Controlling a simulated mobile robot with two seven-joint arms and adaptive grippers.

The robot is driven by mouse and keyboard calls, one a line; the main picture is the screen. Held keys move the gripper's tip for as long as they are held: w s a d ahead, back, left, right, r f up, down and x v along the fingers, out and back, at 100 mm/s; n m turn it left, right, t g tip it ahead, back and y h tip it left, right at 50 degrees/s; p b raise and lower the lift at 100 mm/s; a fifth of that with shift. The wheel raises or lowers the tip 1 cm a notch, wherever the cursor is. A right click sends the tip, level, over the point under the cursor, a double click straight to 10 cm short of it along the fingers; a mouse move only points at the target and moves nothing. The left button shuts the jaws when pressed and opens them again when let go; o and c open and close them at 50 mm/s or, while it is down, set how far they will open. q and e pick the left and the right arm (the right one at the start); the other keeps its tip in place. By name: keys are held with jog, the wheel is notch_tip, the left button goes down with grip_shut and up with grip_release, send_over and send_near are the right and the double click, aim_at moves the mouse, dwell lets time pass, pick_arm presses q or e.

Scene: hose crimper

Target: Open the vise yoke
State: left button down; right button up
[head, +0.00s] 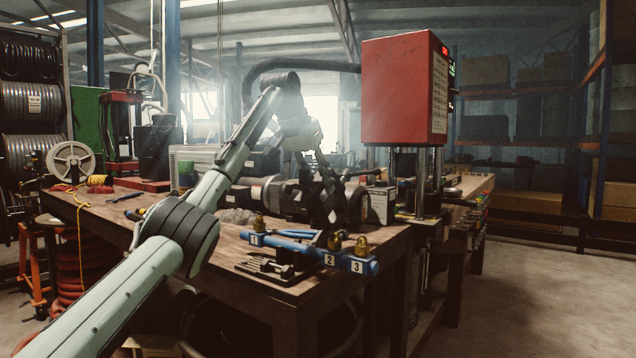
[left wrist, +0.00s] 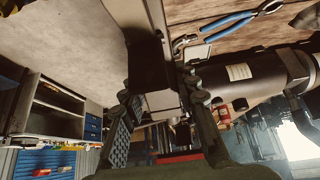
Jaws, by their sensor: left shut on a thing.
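My left arm reaches across the bench from the left. Its gripper (head: 336,192) is beside the dark metal vise (head: 357,206) near the bench's right front edge. A bar-like handle (head: 364,173) shows just above the vise. In the left wrist view my left gripper (left wrist: 160,125) is shut on part of the vise yoke (left wrist: 150,62), a dark and pale grey metal piece between the fingers. The exact contact is partly hidden by the fingers. The yoke's hinge and latch cannot be made out. My right gripper is not in view.
A red-headed press (head: 403,92) stands right of the vise. A blue manifold (head: 305,248) with brass fittings and numbered tags lies at the bench's front edge. Blue-handled pliers (left wrist: 228,24) lie on the wood in the left wrist view. The floor (head: 540,300) at right is clear.

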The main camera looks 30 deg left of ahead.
pick_arm(q)
jog(key=c, duration=1.1)
grip_release()
jog(key=v, duration=1.2)
jog(key=shift+f, duration=0.1)
